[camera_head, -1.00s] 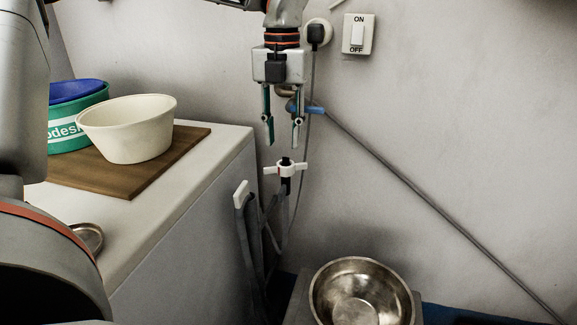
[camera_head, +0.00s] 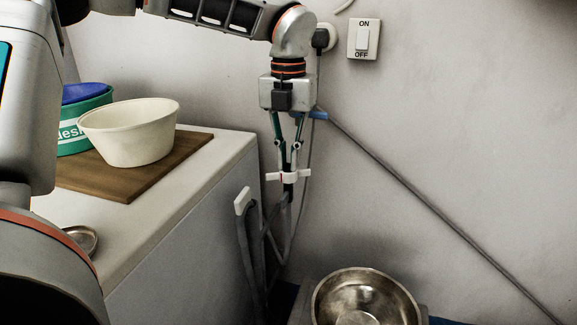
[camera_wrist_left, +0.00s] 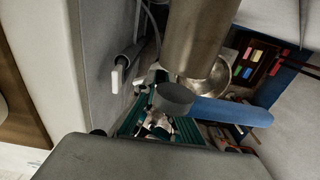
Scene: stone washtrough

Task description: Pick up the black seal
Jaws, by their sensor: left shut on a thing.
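My left gripper (camera_head: 288,170) points down beside the wall, its fingers drawn together at their tips. It is shut on the black seal (camera_head: 288,188), a small dark upright piece with a white crossbar through it. The fingertips hide the seal's top, and its dark lower part shows just under the crossbar. My right gripper is not in view.
Grey tubes, one with a white end (camera_head: 242,201), hang beside the worktop (camera_head: 190,190). A metal bowl (camera_head: 335,300) stands below right. A cream bowl (camera_head: 130,135) sits on a brown board (camera_head: 170,172). A blue lever (camera_wrist_left: 225,110) and metal pipe (camera_wrist_left: 195,40) are close to the gripper.

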